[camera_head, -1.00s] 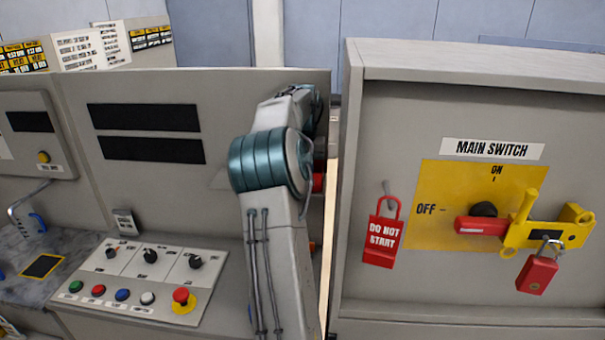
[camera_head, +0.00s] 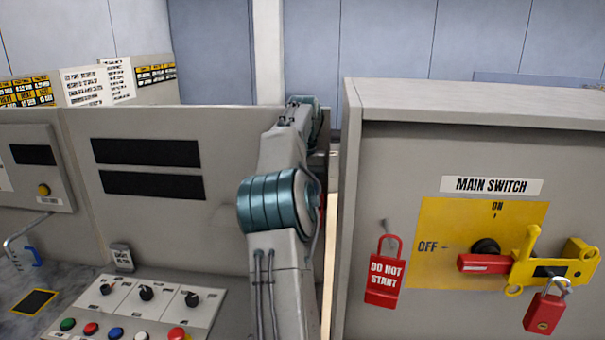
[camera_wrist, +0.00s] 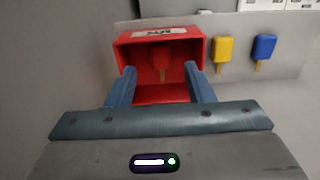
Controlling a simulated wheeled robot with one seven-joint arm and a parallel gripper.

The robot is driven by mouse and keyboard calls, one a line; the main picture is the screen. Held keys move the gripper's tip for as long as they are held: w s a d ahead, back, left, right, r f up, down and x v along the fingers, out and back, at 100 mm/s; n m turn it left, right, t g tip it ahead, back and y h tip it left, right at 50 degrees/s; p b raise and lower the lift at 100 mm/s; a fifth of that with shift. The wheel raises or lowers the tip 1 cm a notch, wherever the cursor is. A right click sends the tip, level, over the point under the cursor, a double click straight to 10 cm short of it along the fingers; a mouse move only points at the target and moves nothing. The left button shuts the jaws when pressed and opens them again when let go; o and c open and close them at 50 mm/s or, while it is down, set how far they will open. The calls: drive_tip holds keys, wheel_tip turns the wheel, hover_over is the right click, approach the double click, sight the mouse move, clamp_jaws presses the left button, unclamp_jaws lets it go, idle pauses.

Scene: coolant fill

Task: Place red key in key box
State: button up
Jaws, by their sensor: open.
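In the wrist view, a red key box (camera_wrist: 188,50) with an open front and a white label is on a grey panel. A red key (camera_wrist: 160,58) with a brass-coloured tip shows inside it, against the back. My gripper (camera_wrist: 160,69) is open, with its two blue fingers apart at the front of the box, one toward each side. Nothing is between the fingers; the red key shows beyond them, and I cannot tell how far. In the head view my gripper is hidden behind my arm.
A yellow key (camera_wrist: 223,48) and a blue key (camera_wrist: 264,46) hang right of the box. In the head view, the main switch cabinet (camera_head: 440,100) stands right of my arm, with a red padlock (camera_head: 544,312) and a DO NOT START tag (camera_head: 386,282). A control console (camera_head: 225,140) is left.

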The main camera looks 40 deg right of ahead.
wheel_tip(320, 180, up, 6)
drive_tip(key=shift+f, duration=0.2)
drive_tip(key=s+a+r+n+t, duration=0.1)
drive_tip(key=s+a+n, duration=0.1)
drive_tip(key=a, duration=1)
drive_tip(key=s+a+n+t, duration=0.2)
drive_tip(key=s+a+n, duration=0.1)
drive_tip(key=a, duration=1)
drive_tip(key=s+a+f+n+t, duration=0.1)
drive_tip(key=s+a+f+n, duration=0.4)
drive_tip(key=s+a+f, duration=0.8)
drive_tip(key=s+a, duration=0.2)
drive_tip(key=a, duration=0.1)
drive_tip(key=shift+a+t, duration=0.3)
